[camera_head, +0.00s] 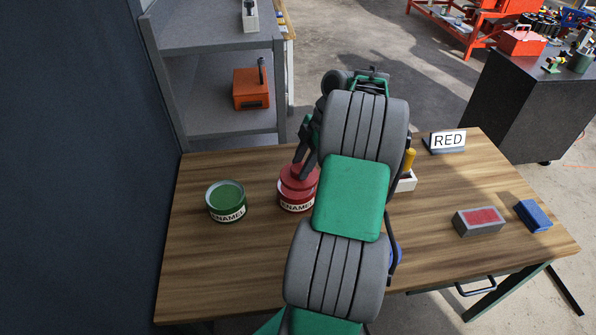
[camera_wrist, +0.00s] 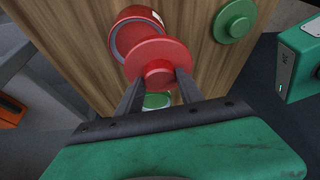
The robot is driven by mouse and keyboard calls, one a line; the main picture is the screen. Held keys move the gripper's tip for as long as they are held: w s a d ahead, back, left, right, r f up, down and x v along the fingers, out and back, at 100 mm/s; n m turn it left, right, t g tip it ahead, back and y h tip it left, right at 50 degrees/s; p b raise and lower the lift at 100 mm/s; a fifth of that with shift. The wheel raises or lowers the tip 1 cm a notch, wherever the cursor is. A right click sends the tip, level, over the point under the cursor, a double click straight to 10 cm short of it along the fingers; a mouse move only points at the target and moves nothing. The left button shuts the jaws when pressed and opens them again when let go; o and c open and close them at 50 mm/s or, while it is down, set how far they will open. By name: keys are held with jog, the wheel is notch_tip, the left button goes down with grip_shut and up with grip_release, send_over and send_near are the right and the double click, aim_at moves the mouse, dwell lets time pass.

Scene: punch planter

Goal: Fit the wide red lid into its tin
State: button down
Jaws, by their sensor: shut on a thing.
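My gripper (camera_wrist: 158,84) is shut on the knob of the wide red lid (camera_wrist: 175,52). In the head view the lid (camera_head: 297,183) hangs flat-looking over the red tin (camera_head: 296,205), which stands upright with an ENAMEL label. My gripper (camera_head: 303,168) comes down on the lid from above, partly hidden by my arm. In the wrist view the lid covers part of the red tin (camera_wrist: 130,17) and looks offset from it, with a strip of the tin's rim showing. Whether the lid touches the tin I cannot tell.
An open green tin (camera_head: 226,203) stands left of the red tin. A green lid (camera_wrist: 235,20) lies on the wooden table (camera_head: 220,270). A RED sign (camera_head: 447,140), a grey block with a red top (camera_head: 480,220) and a blue block (camera_head: 533,215) are at right. The table's front left is clear.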

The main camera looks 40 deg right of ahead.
aim_at(298, 167)
jog(key=w+f, duration=0.1)
jog(key=f, duration=0.1)
jog(key=w+d+f, duration=0.1)
jog(key=w+f, duration=0.1)
jog(key=shift+d+f, duration=0.15)
jog(key=shift+d, duration=0.05)
jog(key=shift+w+d+f+p, duration=0.15)
jog(key=shift+f+p, duration=0.3)
jog(key=shift+f, duration=1.3)
jog(key=c, duration=0.7)
grip_release()
jog(key=shift+f, duration=0.1)
jog(key=shift+c, duration=0.2)
